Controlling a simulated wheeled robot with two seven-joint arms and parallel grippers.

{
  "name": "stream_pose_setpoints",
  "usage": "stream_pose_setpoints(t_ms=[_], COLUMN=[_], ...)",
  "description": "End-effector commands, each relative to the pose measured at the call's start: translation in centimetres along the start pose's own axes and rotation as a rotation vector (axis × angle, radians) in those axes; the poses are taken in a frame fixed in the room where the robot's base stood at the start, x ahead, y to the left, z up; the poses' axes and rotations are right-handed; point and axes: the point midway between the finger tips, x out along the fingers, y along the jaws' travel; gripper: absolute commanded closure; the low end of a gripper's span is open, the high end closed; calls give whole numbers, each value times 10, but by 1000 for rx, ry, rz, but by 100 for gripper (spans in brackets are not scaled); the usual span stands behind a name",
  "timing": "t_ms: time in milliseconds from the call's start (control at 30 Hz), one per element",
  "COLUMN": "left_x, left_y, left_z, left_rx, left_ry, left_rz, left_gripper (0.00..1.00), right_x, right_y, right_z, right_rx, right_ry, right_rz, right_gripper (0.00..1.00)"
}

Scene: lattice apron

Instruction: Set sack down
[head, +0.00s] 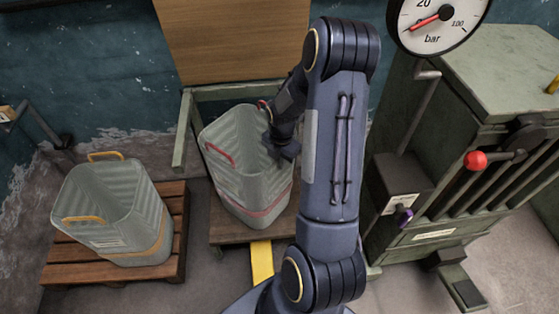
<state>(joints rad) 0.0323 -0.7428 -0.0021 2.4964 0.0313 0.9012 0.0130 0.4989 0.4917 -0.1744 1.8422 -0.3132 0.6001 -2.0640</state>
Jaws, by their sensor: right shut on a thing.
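A grey-green ribbed sack (228,180) with an open top and red handles is in the middle of the head view. It is upright, over a brown wooden platform (228,232) of a green frame. I cannot tell whether its base rests on the platform or hangs just above it. My right gripper (285,150) is at the sack's right upper side, shut on the sack. The fingertips and the exact grip point are hard to make out. My right arm hides what lies just right of the sack. My left gripper is not in view.
A similar sack (108,205) with yellow handles stands on a wooden pallet (60,262) at the left. A green machine (490,100) with a red-knobbed lever (475,160) stands at the right, a pressure gauge (432,22) above. A brown board (235,40) rises behind the platform.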

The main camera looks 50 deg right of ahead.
Motion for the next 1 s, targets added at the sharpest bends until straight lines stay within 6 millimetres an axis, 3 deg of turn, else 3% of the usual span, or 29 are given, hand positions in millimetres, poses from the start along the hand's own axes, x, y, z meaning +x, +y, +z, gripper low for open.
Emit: stream_pose_setpoints(t_ms=[67, 267, 633, 1000], left_x=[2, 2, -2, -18], left_y=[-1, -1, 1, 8], left_z=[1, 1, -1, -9], left_rx=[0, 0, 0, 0], left_ry=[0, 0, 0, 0], left_rz=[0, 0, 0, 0], left_gripper=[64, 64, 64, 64], right_x=[3, 3, -5, -79], right_y=[1, 0, 1, 1], right_z=[0, 0, 0, 0], right_rx=[0, -1, 0, -1], right_ry=[-1, 0, 0, -2], right_rz=[2, 0, 1, 5], right_gripper=[100, 73, 73, 73])
